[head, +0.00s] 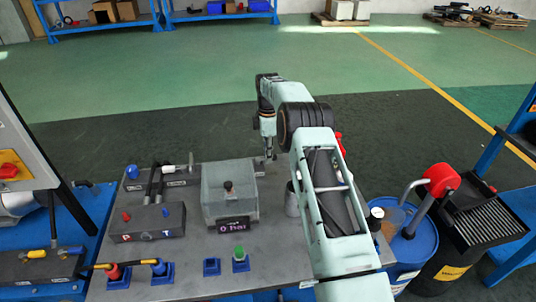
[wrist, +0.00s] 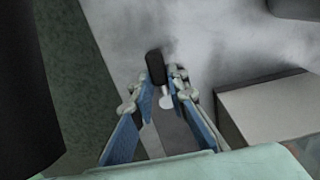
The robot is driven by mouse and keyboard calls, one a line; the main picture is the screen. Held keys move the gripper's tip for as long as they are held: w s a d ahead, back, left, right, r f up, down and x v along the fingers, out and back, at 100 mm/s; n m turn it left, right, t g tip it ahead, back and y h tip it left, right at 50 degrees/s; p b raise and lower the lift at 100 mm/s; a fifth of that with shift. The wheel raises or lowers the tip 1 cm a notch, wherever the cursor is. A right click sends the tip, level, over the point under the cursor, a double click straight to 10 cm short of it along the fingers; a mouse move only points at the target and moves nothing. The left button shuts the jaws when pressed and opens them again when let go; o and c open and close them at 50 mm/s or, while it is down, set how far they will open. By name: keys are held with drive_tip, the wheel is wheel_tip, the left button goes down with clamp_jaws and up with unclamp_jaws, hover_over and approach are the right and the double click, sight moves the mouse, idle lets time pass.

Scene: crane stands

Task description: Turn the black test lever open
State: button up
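My gripper (head: 268,150) points down over the far edge of the grey bench plate, just right of a clear-sided box. In the wrist view my gripper (wrist: 160,76) has its two blue-sided fingers apart. A black lever grip (wrist: 155,66) stands in the gap between the fingertips, with a pale metal stem and round end (wrist: 166,101) below it. The right fingertip is close to the grip; I cannot tell whether it touches. In the head view the lever is mostly hidden by my gripper.
The clear-sided box (head: 229,195) is close on the left, and a grey block (wrist: 275,110) is close on the right in the wrist view. A valve block (head: 148,222) with upright levers stands left. A blue drum (head: 410,245) stands beyond the bench's right side.

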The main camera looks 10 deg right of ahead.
clamp_jaws()
drive_tip(key=shift+s+m+b, duration=0.25)
drive_tip(key=shift+m, duration=0.5)
drive_tip(key=shift+s+m+b, duration=0.2)
drive_tip(key=shift+m, duration=0.55)
drive_tip(key=o, duration=0.8)
unclamp_jaws()
drive_tip(key=shift+c, duration=0.2)
wheel_tip(320, 180, up, 12)
